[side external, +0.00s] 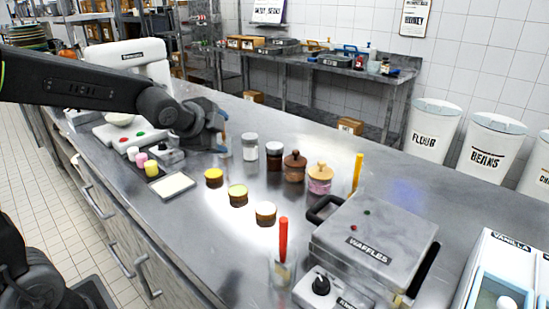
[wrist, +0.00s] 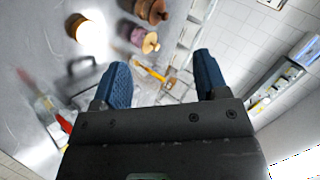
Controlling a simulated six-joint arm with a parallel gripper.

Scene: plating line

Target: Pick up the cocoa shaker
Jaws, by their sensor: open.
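A shaker with dark brown contents and a pale lid (side external: 274,156), which looks like the cocoa shaker, stands upright on the steel counter in the side view. A similar shaker with whitish contents (side external: 250,147) stands just left of it. My gripper (side external: 217,128) is left of both shakers, above the counter and apart from them. In the wrist view my gripper (wrist: 162,78) has its two blue fingers spread with nothing held between them. I cannot make out the dark shaker in the wrist view.
Wooden-lidded jars (side external: 294,167) (side external: 319,180) stand right of the shakers. Small round pots (side external: 238,195) sit in front. The waffle iron (side external: 372,240), a red-handled tool in a clear holder (side external: 283,245) and a yellow handle (side external: 357,172) stand further right.

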